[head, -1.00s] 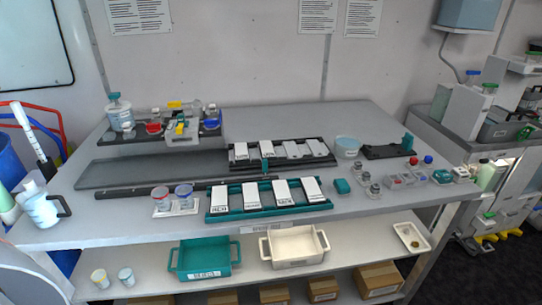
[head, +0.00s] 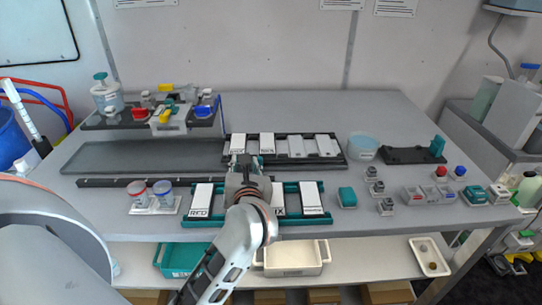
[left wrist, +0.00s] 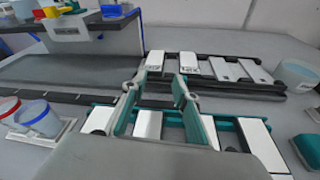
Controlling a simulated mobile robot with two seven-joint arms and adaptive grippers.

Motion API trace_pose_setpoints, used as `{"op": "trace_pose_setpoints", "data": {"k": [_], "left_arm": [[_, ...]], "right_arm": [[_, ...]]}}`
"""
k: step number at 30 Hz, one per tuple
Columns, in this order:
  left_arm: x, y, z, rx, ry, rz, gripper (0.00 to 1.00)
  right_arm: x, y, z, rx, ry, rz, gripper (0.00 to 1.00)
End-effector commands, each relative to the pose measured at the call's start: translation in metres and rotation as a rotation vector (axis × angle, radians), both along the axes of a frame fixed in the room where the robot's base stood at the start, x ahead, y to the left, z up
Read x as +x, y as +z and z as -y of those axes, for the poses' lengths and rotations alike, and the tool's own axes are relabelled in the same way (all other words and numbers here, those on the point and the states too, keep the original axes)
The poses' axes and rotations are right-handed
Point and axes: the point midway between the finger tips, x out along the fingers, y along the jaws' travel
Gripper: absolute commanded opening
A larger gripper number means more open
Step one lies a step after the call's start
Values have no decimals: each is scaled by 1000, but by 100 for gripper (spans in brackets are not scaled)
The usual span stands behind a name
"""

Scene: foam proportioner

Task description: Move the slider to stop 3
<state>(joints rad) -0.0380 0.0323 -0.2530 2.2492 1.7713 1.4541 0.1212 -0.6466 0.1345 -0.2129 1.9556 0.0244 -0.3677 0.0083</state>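The dark slider rail (head: 150,182) runs along the table in front of the grey panel. It shows at the left in the left wrist view (left wrist: 55,97), with small marks along it. My left gripper (head: 243,162) is over the rail's right end in the head view. Its two fingers (left wrist: 158,95) stand apart in the left wrist view, so it is open. The teal slider is not clearly distinguishable from the teal finger parts, and the gripper hides most of that spot. I cannot tell whether the fingers touch it. My right gripper is not in view.
A teal tray (head: 318,219) with white labelled blocks lies in front of the gripper, partly under my arm. A black tray (head: 342,160) with similar blocks is behind it. Two cups (head: 150,192) stand left. The grey panel (head: 130,156) is bare.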

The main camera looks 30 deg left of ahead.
Motion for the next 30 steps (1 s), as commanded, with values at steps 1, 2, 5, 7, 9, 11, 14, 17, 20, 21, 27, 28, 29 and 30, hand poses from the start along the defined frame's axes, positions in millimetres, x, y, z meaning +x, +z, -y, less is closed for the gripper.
{"op": "trace_pose_setpoints", "data": {"k": [1, 2, 5, 7, 9, 11, 14, 17, 20, 21, 27, 28, 29, 30], "left_arm": [[3, -4, 9, -88, -12, 1, 29], [5, -8, 14, -134, -19, -2, 29], [7, -15, 27, -234, -37, -13, 29], [9, -18, 30, -262, -42, -17, 29], [13, -21, 29, -269, -44, -21, 29], [18, -23, 25, -266, -43, -22, 29], [30, -29, 17, -264, -41, -21, 29], [43, -35, 9, -263, -42, -22, 29], [54, -41, 2, -264, -42, -21, 29], [58, -43, 0, -262, -43, -22, 29], [68, -48, -6, -264, -43, -20, 29], [69, -48, -7, -264, -43, -20, 29], [69, -48, -7, -264, -43, -20, 29], [69, -48, -7, -265, -44, -20, 29]], "right_arm": [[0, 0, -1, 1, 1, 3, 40], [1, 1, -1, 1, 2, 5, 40], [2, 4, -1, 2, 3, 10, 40], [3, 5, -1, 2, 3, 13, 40], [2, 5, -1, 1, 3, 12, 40], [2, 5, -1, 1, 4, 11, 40], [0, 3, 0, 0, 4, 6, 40], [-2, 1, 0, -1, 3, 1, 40], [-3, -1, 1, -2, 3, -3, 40], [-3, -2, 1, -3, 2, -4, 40], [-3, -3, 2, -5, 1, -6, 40], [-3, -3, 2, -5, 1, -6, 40], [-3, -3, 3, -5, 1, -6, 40], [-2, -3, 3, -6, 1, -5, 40]]}}
